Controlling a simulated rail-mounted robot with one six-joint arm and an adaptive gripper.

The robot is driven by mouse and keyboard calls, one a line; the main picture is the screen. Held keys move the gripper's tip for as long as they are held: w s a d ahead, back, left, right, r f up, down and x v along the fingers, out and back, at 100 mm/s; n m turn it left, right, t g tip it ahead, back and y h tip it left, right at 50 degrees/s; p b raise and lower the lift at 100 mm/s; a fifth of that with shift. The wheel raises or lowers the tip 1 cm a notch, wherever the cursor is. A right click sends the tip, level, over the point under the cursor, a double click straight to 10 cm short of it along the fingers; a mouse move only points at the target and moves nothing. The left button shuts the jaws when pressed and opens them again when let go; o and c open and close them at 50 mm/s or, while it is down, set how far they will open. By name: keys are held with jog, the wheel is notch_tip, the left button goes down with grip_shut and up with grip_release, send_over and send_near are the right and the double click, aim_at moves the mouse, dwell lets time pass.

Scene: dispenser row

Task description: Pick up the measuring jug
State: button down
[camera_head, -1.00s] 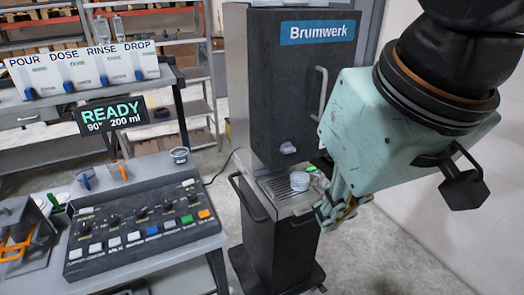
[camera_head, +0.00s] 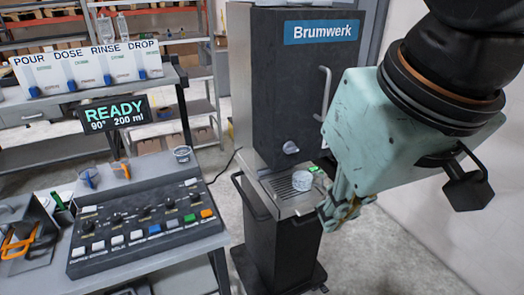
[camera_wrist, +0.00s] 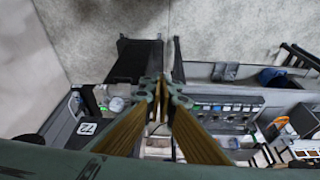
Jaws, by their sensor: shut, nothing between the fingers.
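A small clear cup-shaped vessel with faint marks (camera_head: 303,180) stands upright on the drip tray (camera_head: 278,186) of the Brumwerk dispenser; it may be the measuring jug, but no handle shows clearly. A round clear vessel also shows left of my fingers in the wrist view (camera_wrist: 117,104). My gripper (camera_head: 332,214) is beside the tray, to the right of the vessel and apart from it. In the wrist view my gripper (camera_wrist: 160,82) has its fingers together with nothing between them.
The dispenser (camera_head: 297,90) rises behind the tray. At left a bench carries a button panel (camera_head: 147,227), a blue-handled vessel (camera_head: 89,178), an orange-handled vessel (camera_head: 121,169) and a small cup (camera_head: 182,154). A sign (camera_head: 115,112) reads READY, 90°, 200 ml. Floor is clear at right.

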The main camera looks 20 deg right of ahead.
jog(key=c, duration=3.4)
grip_release()
jog(key=o, duration=2)
jog(key=shift+f, duration=0.1)
